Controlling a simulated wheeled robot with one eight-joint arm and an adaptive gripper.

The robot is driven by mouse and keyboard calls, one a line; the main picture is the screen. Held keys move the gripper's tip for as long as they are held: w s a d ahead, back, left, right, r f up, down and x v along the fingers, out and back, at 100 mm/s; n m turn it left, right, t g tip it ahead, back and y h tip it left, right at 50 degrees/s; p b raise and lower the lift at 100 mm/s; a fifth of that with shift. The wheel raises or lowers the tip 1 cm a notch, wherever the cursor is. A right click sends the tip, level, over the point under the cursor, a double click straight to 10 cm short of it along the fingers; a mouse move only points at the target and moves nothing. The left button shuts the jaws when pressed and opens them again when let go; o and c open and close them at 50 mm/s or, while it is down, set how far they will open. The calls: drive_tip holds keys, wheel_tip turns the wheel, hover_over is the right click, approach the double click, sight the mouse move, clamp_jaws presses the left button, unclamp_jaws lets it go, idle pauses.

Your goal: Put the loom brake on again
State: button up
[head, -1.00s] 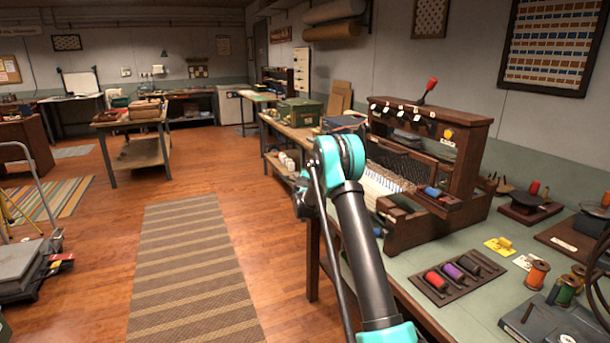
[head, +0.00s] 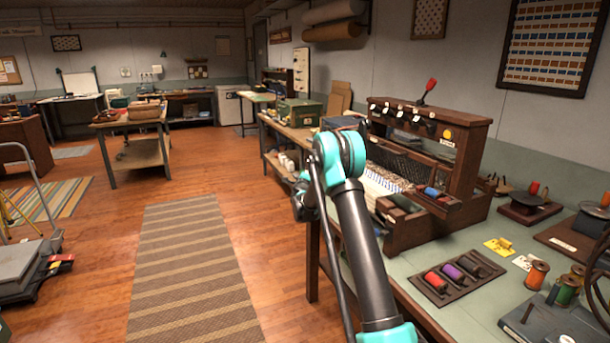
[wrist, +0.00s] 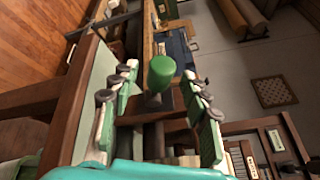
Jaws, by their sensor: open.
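The wooden loom (head: 440,160) stands on the right-hand bench in the head view, with a red-handled lever (head: 428,88) upright on its top beam. In the wrist view a green rounded knob (wrist: 162,72) shows between the two fingers of my gripper (wrist: 160,74). The fingers are open, one on each side of the knob, with gaps between. Whether the knob is the brake handle cannot be told for sure. In the head view my own arm covers the near left end of the loom, and the gripper is hidden.
The bench (head: 415,275) carries a tray of coloured spools (head: 458,272), loose thread spools (head: 537,275) and a dark spool stand (head: 527,205) right of the loom. A green box (head: 298,112) stands farther along. The floor left of the bench has a striped rug (head: 190,270) and is open.

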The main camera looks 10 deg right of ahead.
drive_tip(key=s+a, duration=0.1)
drive_tip(key=s, duration=0.9)
drive_tip(key=shift+a+r, duration=0.3)
drive_tip(key=shift+r, duration=0.05)
drive_tip(key=s+a+r+n+t+y, duration=0.1)
drive_tip(key=s+a+r+n+y, duration=0.2)
drive_tip(key=s+r+n+y, duration=0.35)
drive_tip(key=s+a+r+n+g+y, duration=0.1)
drive_tip(key=s+a+n+g, duration=0.1)
drive_tip(key=s+n, duration=0.4)
drive_tip(key=s+a+r+n+g+y, duration=0.1)
drive_tip(key=s+r+n+y, duration=0.1)
drive_tip(key=s+n, duration=0.35)
drive_tip(key=s+d+f+n+g+h, duration=0.2)
drive_tip(key=s+f, duration=0.4)
drive_tip(key=s, duration=0.7)
drive_tip(key=s+d+f+n+g+h, duration=0.2)
drive_tip(key=s+d+f+g, duration=0.3)
drive_tip(key=s, duration=0.8)
drive_tip(key=s+d+f+n+g+h, duration=0.2)
drive_tip(key=s+d+f, duration=0.4)
drive_tip(key=s, duration=0.7)
wheel_tip(320, 180, down, 2)
drive_tip(key=shift+s+f+n+g, duration=0.15)
drive_tip(key=shift+s+n+g, duration=0.05)
drive_tip(key=shift+n+g, duration=0.6)
drive_tip(key=shift+h, duration=0.25)
